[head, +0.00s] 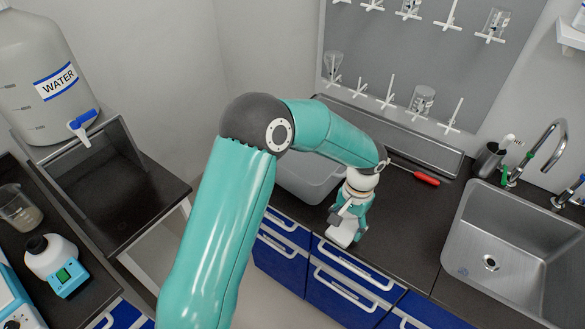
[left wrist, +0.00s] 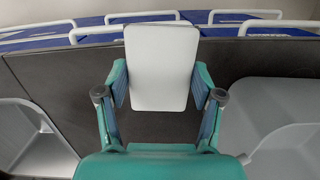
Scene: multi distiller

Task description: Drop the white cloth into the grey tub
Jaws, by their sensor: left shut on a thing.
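The white cloth (head: 342,237) looks like a flat folded pad. My left gripper (head: 350,212) is shut on it at the front edge of the dark counter. In the left wrist view the cloth (left wrist: 161,67) stands out between the two fingers of the left gripper (left wrist: 160,88). The grey tub (head: 305,188) is on the counter just left of the gripper in the head view, partly hidden by my left arm. Its side also shows at the right of the left wrist view (left wrist: 285,125). The cloth is outside the tub. My right gripper is not in view.
A steel sink (head: 500,245) with a tap (head: 548,150) lies to the right. A red-handled tool (head: 426,178) lies behind the gripper. A drying rack (head: 430,60) hangs at the back. Blue drawers (head: 335,285) are below. Bare counter lies between gripper and sink.

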